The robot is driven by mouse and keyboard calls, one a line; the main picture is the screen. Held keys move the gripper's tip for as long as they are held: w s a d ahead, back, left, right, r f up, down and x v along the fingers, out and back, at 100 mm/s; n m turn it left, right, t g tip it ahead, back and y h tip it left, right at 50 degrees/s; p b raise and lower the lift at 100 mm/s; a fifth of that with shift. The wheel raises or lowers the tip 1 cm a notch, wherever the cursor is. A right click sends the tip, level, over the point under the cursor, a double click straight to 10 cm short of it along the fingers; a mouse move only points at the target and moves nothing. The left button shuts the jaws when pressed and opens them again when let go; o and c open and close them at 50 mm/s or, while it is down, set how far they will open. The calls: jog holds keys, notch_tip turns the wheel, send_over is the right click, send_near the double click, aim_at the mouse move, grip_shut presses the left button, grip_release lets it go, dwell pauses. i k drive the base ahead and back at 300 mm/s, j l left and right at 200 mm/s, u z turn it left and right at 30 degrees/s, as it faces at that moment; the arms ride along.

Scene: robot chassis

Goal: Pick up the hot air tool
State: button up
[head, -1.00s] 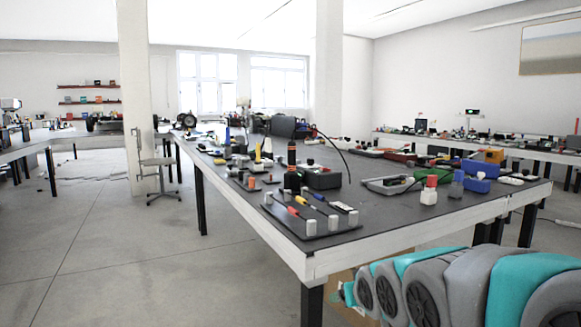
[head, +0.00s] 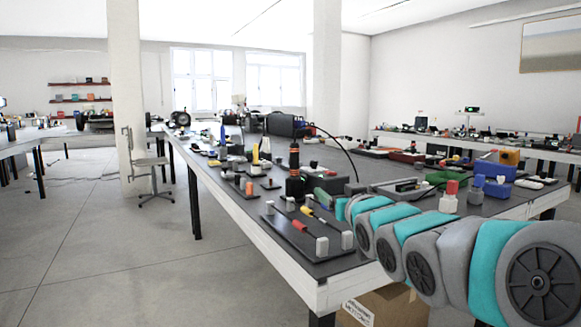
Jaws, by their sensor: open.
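A tall black tool with an orange-red band (head: 294,165) stands upright near the front left of the main table. It looks like the hot air tool, but I cannot be sure at this size. A dark and green box (head: 326,184) stands just right of it. My teal and grey arm reaches in from the lower right over the table's front edge. At its far end is a small grey part that looks like my gripper (head: 356,188), right of the black tool and apart from it. Its fingers are too small to make out, and I see nothing held.
The table (head: 262,228) is crowded. A rack with screwdrivers (head: 311,240) lies at the near corner. A white bottle with a red cap (head: 449,197) and a blue box (head: 495,170) stand to the right. A black cable arcs behind. The floor on the left is open.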

aim_at(294, 147)
jog(key=i+j, duration=0.1)
jog(key=i, duration=0.45)
jog(key=i+j, duration=0.1)
jog(key=i, duration=0.4)
